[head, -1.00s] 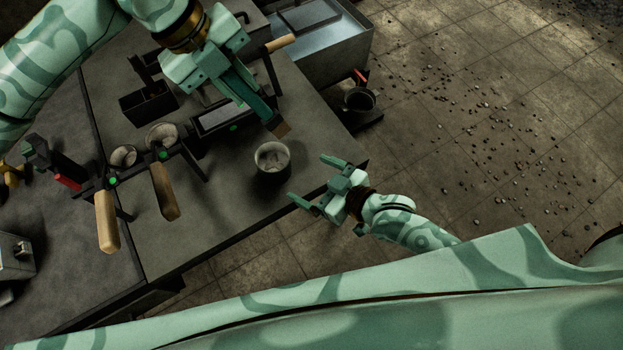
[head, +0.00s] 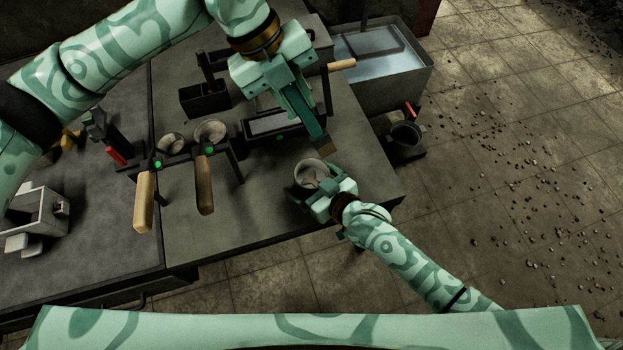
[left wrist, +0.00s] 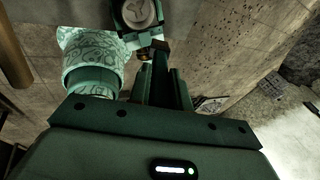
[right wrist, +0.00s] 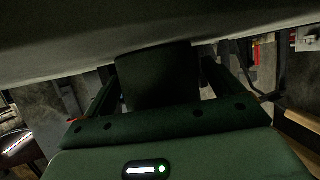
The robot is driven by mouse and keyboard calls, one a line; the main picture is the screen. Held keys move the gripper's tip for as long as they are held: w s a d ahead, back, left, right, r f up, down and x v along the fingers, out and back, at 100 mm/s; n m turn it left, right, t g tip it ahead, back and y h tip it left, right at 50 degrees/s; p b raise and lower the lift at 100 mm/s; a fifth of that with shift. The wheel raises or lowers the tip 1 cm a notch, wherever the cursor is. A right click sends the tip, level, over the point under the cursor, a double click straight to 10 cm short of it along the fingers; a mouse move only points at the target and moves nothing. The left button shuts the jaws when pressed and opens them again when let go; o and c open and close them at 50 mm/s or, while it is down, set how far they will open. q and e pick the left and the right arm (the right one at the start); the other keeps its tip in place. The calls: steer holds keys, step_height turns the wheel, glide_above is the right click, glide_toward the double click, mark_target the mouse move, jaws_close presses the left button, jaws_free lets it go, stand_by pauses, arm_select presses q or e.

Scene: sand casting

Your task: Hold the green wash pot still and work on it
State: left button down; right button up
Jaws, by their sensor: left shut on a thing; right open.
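The wash pot (head: 306,169), a small round grey-green pot with pale contents, stands upright near the table's front right edge. My right gripper (head: 316,188) is open, with its fingers around the pot's sides; contact is unclear. In the right wrist view the pot (right wrist: 155,75) is a dark shape between the fingers. My left gripper (head: 306,118) is shut on a brush-like tool with a brown tip (head: 322,144), its handle mostly hidden by the fingers. The tip is just above and behind the pot. In the left wrist view the pot (left wrist: 140,12) is at the top, beside the tool.
A rack with two wooden-handled ladles (head: 204,185) stands left of the pot. A dark box (head: 204,100) and a flat tray-like block (head: 270,124) are behind. A water tank (head: 385,75) and a dark bucket (head: 405,135) are right of the table. The bare tabletop front (head: 240,225) is free.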

steer(key=c, duration=1.3)
arm_select(q)
steer(key=w+a+f, duration=0.2)
steer(key=a+f, duration=0.1)
steer(key=a, duration=0.4)
arm_select(e)
steer(key=shift+c, duration=0.2)
arm_select(q)
steer(key=x, duration=1.2)
steer(key=shift+s+d+f, duration=0.25)
steer(key=shift+d, duration=0.05)
